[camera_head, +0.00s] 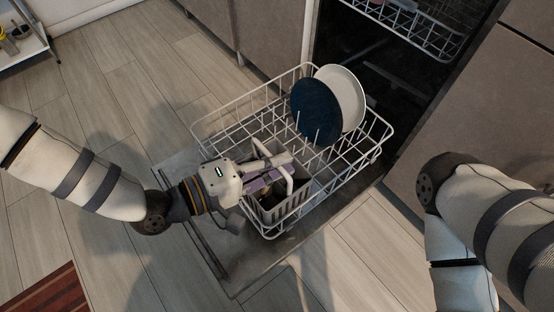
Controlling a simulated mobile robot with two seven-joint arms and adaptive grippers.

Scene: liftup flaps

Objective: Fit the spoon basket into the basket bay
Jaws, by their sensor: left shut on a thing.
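The grey spoon basket (270,212) is in the front corner of the white wire dishwasher rack (228,108). It stands roughly upright, with its handle on top. My left gripper (283,172) reaches over it from the left and is shut on the basket's handle. The fingers and the gripper body cover part of the basket's top. Whether the basket's bottom touches the rack floor cannot be told. The basket bay itself is hidden under the basket and gripper. My right arm comes in at the right edge; its gripper is out of view.
A dark blue plate (314,110) and a white plate (347,98) stand at the back of the rack. The open dishwasher door (240,276) lies under the rack. An upper rack (420,28) shows inside.

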